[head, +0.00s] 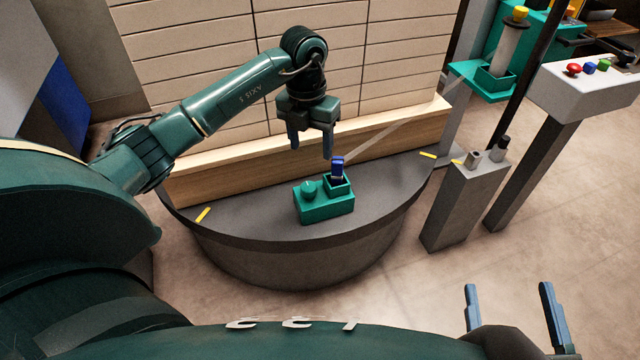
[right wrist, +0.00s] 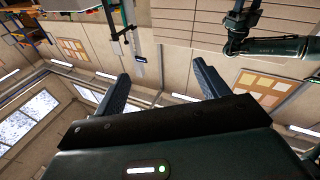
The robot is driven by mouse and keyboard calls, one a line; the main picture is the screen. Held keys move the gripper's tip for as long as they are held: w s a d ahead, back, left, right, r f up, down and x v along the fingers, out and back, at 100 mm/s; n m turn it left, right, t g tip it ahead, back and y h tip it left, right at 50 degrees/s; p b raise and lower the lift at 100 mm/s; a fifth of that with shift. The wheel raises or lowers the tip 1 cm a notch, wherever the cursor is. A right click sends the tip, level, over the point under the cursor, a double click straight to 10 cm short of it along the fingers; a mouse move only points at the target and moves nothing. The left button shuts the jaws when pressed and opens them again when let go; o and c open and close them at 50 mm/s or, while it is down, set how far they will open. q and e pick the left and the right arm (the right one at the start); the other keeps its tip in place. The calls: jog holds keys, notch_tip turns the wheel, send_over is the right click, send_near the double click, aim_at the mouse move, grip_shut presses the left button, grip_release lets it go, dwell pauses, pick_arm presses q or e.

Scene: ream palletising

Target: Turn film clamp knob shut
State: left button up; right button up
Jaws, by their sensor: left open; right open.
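The film clamp (head: 325,205) is a teal block on the dark round turntable in the head view. Its round teal knob (head: 309,188) sits on the left of its top. A blue piece (head: 338,167) stands in the clamp's right part, and a strip of clear film (head: 390,130) runs from there up to the right. My left gripper (head: 311,150) is open and empty, pointing down above and behind the clamp, not touching it. My right gripper (head: 507,292) is open and empty at the lower right, away from the clamp; its fingers also show in the right wrist view (right wrist: 160,88).
A stack of pale reams (head: 240,110) on a wooden pallet (head: 300,142) stands behind the clamp. The turntable (head: 270,222) is bare left of it. A film roll (head: 507,45) on a teal holder, a grey post (head: 465,200) and a button console (head: 590,85) stand at right.

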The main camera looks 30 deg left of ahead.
aim_at(308, 186)
pick_arm(q)
jog(key=f+b, duration=0.1)
jog(key=f, duration=0.3)
jog(key=f+b, duration=0.2)
jog(key=f, duration=0.2)
jog(key=a+f+b, duration=0.1)
jog(key=f, duration=0.3)
jog(key=shift+f+b, duration=0.35)
jog(key=shift+f, duration=0.05)
pick_arm(e)
jog(key=shift+w+a+f+m+y, duration=0.1)
jog(key=shift+a+f+m+y, duration=0.05)
jog(key=shift+a+m+y, duration=0.35)
pick_arm(q)
jog(key=shift+c, duration=0.5)
jog(key=c, duration=0.9)
pick_arm(e)
jog(key=shift+r, duration=0.2)
